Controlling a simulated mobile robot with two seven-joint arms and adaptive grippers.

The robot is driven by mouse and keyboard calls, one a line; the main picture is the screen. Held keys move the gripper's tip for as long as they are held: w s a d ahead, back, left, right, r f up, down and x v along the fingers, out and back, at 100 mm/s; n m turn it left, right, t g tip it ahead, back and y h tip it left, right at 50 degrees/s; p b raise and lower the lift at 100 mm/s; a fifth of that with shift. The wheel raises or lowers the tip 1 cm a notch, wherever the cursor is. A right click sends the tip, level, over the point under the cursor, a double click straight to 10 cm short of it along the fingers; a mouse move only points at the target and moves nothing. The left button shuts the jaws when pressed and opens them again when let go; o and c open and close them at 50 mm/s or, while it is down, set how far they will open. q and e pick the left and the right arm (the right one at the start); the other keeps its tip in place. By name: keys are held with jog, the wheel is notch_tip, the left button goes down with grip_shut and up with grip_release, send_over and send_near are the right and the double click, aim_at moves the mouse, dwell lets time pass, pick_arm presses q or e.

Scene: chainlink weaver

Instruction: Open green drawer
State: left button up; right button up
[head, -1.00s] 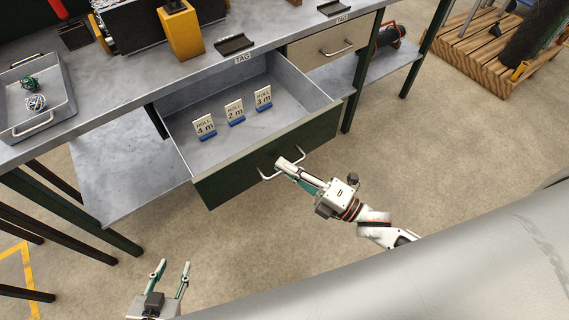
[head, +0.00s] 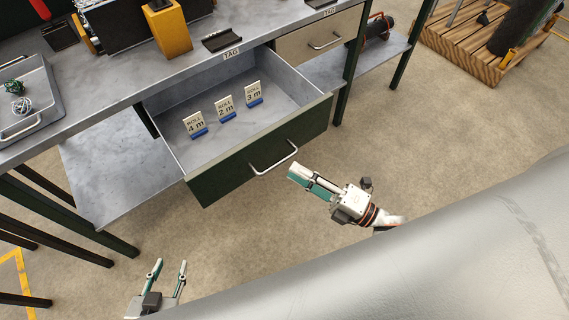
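The green drawer (head: 225,180) under the workbench is pulled well out. Its silver handle (head: 273,161) is on the front face, with nothing on it. Three tag cards stand inside the drawer: "ROLL 4 m" (head: 194,124), "ROLL 2 m" (head: 225,107) and "ROLL 3 m" (head: 253,93). My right gripper (head: 294,173) is just right of the handle and apart from it. Its fingers look parted and empty, seen nearly one over the other. My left gripper (head: 171,263) is open and empty at the lower left, away from the drawer.
A beige drawer (head: 320,38) beside the green one is shut. The benchtop holds a grey tray (head: 52,95) with small wire coils, a yellow block (head: 168,32) and a dark holder (head: 222,40). A lower shelf (head: 120,170) is left of the drawer. The floor before the drawer is clear.

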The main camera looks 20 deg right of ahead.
jog(key=v, duration=0.6)
dwell(0.4)
